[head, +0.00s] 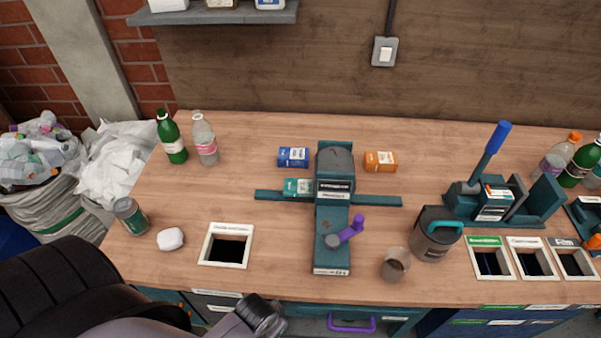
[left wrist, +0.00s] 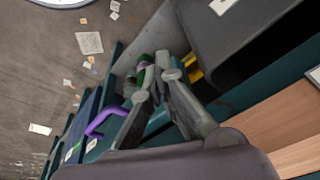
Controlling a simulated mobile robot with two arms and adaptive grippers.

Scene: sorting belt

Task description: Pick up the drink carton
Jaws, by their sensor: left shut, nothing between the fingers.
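Several small box-shaped packs are in the head view, and I cannot tell for certain which is the drink carton. A carton with an orange top and white label (head: 495,203) sits in the teal lever press (head: 460,206) at right. A teal pack (head: 298,187) lies at the left arm of the central teal device (head: 332,225). A blue pack (head: 293,157) and an orange pack (head: 380,161) lie behind it. My left gripper (head: 268,322) is at the bench's front edge, away from all packs. Its fingers are together and empty in the left wrist view (left wrist: 162,62).
The bench holds green (head: 172,138) and clear (head: 204,140) bottles, a tin (head: 131,216), a white lump (head: 170,239), a brown cup (head: 395,264) and a dark jug (head: 435,236). Framed openings (head: 205,246) are cut in the bench. A purple handle (left wrist: 105,120) is below.

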